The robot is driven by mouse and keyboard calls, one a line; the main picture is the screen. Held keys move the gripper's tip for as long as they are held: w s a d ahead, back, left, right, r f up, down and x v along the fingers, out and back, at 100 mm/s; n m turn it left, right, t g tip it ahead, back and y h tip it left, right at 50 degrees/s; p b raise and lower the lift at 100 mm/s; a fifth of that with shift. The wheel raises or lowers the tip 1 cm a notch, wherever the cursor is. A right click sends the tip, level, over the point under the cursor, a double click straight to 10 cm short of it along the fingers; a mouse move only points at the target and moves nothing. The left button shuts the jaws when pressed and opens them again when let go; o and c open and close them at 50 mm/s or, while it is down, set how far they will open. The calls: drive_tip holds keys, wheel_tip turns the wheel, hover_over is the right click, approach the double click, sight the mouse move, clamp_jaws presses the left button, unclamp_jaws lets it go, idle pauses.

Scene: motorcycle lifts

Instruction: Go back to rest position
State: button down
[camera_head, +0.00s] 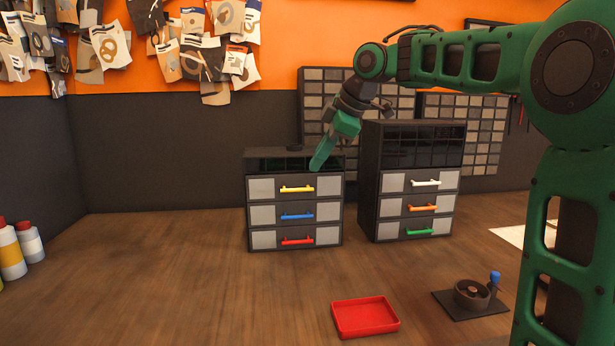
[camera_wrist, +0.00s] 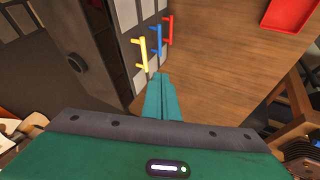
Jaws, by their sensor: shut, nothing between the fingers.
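My gripper (camera_head: 318,160) is at the end of my green arm, shut and empty, pointing down and to the left. In the head view its fingers overlap the top right front of the left drawer cabinet (camera_head: 251,201). The wrist view shows the green fingers (camera_wrist: 160,84) together, near the yellow handle (camera_wrist: 141,55). I cannot tell whether they touch the cabinet. That cabinet has yellow (camera_head: 296,189), blue (camera_head: 297,216) and red (camera_head: 297,240) handles, and its drawers look shut.
A second cabinet (camera_head: 369,190) with white, orange and green handles stands to the right. A red tray (camera_head: 366,318) and a dark base with a round cup (camera_head: 472,293) lie in front. Bottles (camera_head: 12,250) stand at the left. The wooden surface (camera_head: 170,270) is clear at front left.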

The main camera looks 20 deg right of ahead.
drive_tip(key=s+d+f+m+g+h, duration=0.1)
drive_tip(key=s+d+f+m, duration=0.55)
drive_tip(key=s, duration=0.25)
drive_tip(key=s+d+f+m+g+h, duration=0.1)
drive_tip(key=s+d+f+m+g, duration=0.1)
drive_tip(key=s+d+f+m, duration=0.55)
drive_tip(key=s+f+m+g, duration=0.1)
drive_tip(key=s+f+m, duration=0.2)
drive_tip(key=s+f, duration=0.4)
drive_tip(key=s+d+f+m+g+h, duration=0.1)
drive_tip(key=s+f+m, duration=0.3)
drive_tip(key=s, duration=1.2)
wheel_tip(320, 180, down, 3)
drive_tip(key=shift+d+r+m+g, duration=0.15)
drive_tip(key=shift+m+g, duration=0.15)
drive_tip(key=shift+g, duration=0.1)
drive_tip(key=shift+s, duration=0.15)
